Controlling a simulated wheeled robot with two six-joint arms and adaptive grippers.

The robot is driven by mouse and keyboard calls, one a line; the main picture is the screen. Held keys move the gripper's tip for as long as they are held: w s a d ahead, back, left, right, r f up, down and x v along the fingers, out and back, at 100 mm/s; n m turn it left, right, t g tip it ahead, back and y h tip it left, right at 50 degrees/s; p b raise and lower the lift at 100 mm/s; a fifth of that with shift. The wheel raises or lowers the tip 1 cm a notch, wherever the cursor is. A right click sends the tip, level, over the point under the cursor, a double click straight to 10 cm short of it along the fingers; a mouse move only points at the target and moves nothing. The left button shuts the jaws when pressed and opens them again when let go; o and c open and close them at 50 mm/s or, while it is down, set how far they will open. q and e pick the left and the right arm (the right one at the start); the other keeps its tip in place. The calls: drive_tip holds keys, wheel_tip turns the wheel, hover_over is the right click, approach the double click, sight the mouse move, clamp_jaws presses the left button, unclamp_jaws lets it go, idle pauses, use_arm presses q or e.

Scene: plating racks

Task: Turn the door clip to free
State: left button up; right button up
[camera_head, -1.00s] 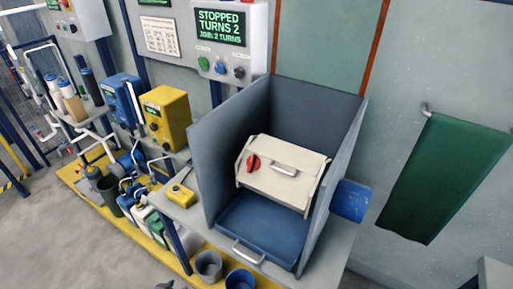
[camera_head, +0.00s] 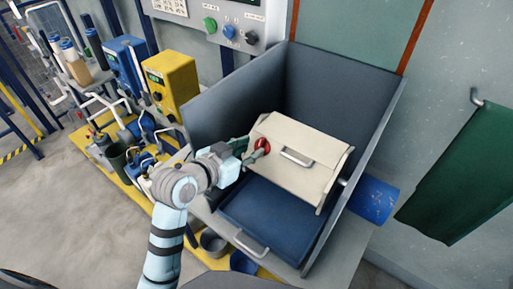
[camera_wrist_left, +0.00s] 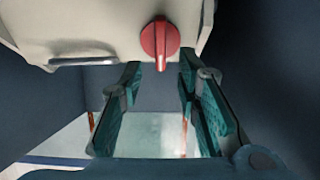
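The door clip (camera_head: 262,146) is a small red knob on the left part of the cream box's front door (camera_head: 290,158), which has a grey bar handle (camera_head: 297,157). In the left wrist view the red clip (camera_wrist_left: 160,42) has a raised grip running up and down the picture. My left gripper (camera_head: 250,151) comes in from the left with its fingertips close to the clip. In the left wrist view its green-padded fingers (camera_wrist_left: 158,78) are apart, with the clip just beyond the gap between the tips. I cannot tell whether they touch it. My right gripper is out of view.
The cream box stands in a grey-walled bay (camera_head: 325,95) open at the front. A blue tray (camera_head: 262,220) lies in front of it. A control panel (camera_head: 237,22) hangs behind. Yellow and blue units (camera_head: 170,82) stand to the left. A green cloth (camera_head: 462,170) hangs at right.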

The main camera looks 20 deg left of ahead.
sight(259, 144)
use_arm(q)
drive_tip(key=x, duration=0.3)
drive_tip(key=shift+w, duration=0.2)
drive_tip(key=shift+w+d+f, duration=0.1)
drive_tip(key=shift+w+f, duration=0.05)
drive_tip(key=shift+w, duration=0.25)
clamp_jaws()
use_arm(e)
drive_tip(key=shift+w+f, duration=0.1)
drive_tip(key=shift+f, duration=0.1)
use_arm(q)
drive_tip(key=shift+d, duration=0.1)
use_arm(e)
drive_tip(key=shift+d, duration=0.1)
